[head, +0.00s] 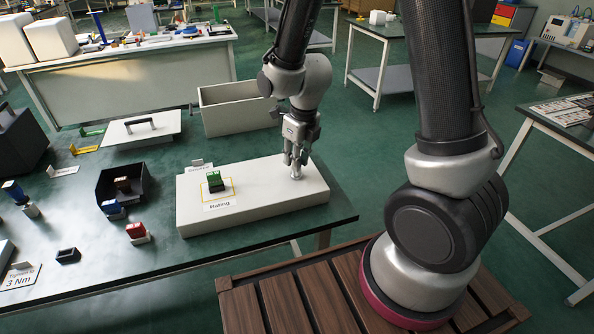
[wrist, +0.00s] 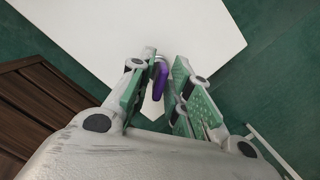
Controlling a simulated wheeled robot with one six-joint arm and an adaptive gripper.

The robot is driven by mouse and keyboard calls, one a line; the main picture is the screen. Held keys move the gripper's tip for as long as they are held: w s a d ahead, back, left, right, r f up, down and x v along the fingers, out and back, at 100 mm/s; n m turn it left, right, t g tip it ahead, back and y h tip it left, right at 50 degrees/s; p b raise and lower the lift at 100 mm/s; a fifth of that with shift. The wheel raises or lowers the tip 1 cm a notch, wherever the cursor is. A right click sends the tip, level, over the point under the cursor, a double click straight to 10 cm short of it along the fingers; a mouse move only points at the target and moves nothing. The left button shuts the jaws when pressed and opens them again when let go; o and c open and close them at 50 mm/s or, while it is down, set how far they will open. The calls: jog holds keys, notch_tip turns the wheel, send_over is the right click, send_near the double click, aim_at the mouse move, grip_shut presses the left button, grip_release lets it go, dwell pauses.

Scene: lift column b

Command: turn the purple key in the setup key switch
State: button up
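The purple key (wrist: 159,80) shows in the wrist view, standing out from the silver key switch (wrist: 161,60), of which only a small part shows. The switch sits on a white panel box (head: 255,207), near its right end. My gripper (head: 295,158) points down over the switch. In the wrist view its green-padded fingers (wrist: 160,92) are on both sides of the key, with a gap visible on the right side. Contact on the left side is hard to tell. In the head view the fingers hide the key.
A green block (head: 214,181) stands in a yellow-outlined square on the same box, behind a label. A black open bin (head: 124,184), a red-topped block (head: 136,230) and a small black box (head: 68,255) lie to the left. A grey open crate (head: 238,108) is behind.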

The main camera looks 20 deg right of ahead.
jog(key=shift+o, duration=0.5)
jog(key=shift+s+d+r, duration=0.1)
jog(key=shift+s+r, duration=0.05)
jog(key=shift+r, duration=0.85)
jog(key=shift+s+d+r, duration=0.1)
jog(key=shift+r, duration=0.85)
jog(key=shift+s+d+r, duration=0.1)
jog(key=shift+s+r, duration=0.05)
jog(key=shift+r, duration=0.85)
jog(key=shift+o, duration=0.4)
jog(key=o, duration=0.3)
jog(key=shift+o, duration=0.6)
jog(key=shift+w+d, duration=0.65)
jog(key=shift+w, duration=0.35)
jog(key=shift+s+a+f+n+g+y, duration=0.3)
jog(key=shift+f+n, duration=0.7)
jog(key=shift+n, duration=2)
jog(key=shift+s+a+f+n+g+h, duration=0.1)
jog(key=shift+a+f+n+g, duration=0.65)
jog(key=shift+n, duration=2.25)
jog(key=shift+s+d+f+n+g+y, duration=0.15)
jog(key=shift+f+n, duration=1.1)
jog(key=shift+n, duration=1.75)
